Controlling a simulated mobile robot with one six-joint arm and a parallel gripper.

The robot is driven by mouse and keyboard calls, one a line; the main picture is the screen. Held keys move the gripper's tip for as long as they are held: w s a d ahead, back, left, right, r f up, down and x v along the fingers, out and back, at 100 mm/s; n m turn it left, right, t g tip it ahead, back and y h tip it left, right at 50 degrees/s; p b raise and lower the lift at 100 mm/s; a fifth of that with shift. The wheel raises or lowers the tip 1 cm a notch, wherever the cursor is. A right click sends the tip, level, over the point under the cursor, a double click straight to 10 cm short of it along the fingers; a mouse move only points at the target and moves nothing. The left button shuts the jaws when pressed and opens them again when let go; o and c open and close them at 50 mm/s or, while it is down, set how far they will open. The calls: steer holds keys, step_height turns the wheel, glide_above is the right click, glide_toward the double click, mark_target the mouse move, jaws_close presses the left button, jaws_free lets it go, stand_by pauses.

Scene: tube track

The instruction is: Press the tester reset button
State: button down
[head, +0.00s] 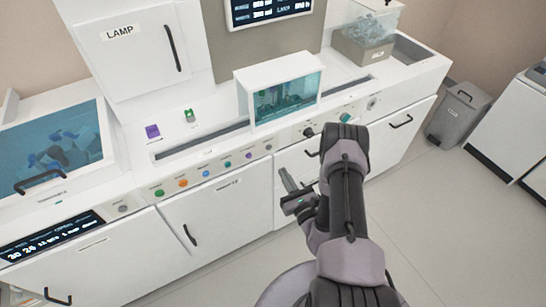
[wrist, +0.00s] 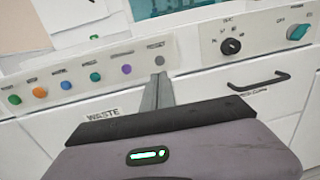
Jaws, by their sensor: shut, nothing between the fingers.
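A row of coloured round buttons runs along the front panel below the counter: green (head: 159,193), orange (head: 182,182), blue (head: 205,173), teal (head: 227,163), purple (head: 248,155) and grey (head: 268,147). Their small labels cannot be read, so I cannot tell which is the tester reset. My gripper (head: 287,178) is shut and empty, in front of the cabinet, below and right of the grey button. In the wrist view the shut fingertips (wrist: 160,77) appear just below the grey button (wrist: 158,60), with the purple button (wrist: 126,69) to their left. No contact is visible.
A black knob (wrist: 230,46) and a teal knob (wrist: 298,32) are on the panel to the right. A drawer handle (wrist: 258,81) sticks out below them. A glass-fronted box (head: 280,91) stands on the counter. A grey bin (head: 458,114) stands on the floor at right.

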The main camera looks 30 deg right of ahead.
mark_target(269, 148)
steer(key=w+b, duration=0.1)
steer(key=w, duration=0.3)
steer(key=w+b, duration=0.1)
steer(key=w, duration=0.4)
steer(key=shift+d+r, duration=0.2)
steer(key=shift+w, duration=0.3)
